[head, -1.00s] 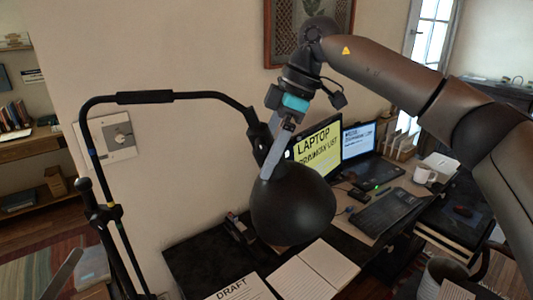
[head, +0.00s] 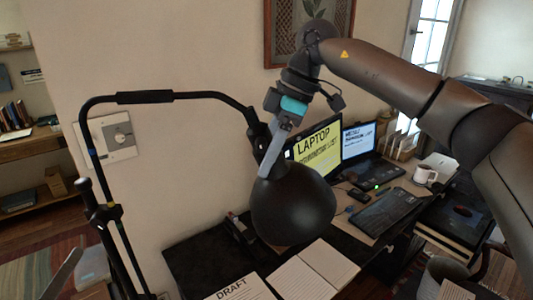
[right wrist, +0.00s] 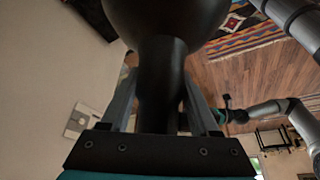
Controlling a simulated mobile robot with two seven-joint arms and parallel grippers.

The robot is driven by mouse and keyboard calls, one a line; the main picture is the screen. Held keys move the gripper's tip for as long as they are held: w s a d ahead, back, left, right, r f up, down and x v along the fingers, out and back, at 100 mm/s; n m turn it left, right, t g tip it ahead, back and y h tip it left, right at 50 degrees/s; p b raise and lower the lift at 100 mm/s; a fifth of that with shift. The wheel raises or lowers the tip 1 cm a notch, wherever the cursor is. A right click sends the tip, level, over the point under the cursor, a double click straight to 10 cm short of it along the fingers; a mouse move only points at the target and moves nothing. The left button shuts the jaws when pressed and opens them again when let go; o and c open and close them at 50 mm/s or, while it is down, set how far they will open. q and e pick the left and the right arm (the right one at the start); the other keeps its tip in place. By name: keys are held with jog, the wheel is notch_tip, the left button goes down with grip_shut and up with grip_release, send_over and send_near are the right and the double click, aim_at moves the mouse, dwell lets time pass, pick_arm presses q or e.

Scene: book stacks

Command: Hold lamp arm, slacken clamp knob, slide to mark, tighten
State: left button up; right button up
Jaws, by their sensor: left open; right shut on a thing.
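The black lamp has an arm (head: 158,97) that bends over from an upright pole (head: 119,243) at left to a dark round shade (head: 293,206) over the desk. The pole carries a dark clamp with a knob (head: 101,213) and small coloured bands. My right gripper (head: 271,158) is shut on the lamp's neck beside the shade. In the right wrist view the black neck (right wrist: 161,80) sits between both fingers. My left gripper (head: 82,256) is open at the lower left, near the pole below the clamp, partly cut off and hidden. Whether it touches the lamp cannot be told.
A wall switch plate (head: 122,138) lies behind the pole. Shelves (head: 35,146) stand at left.

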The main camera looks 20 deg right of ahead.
grip_shut()
jog(key=shift+o, duration=2.1)
grip_release()
grip_shut()
pick_arm(q)
jog(key=o, duration=0.3)
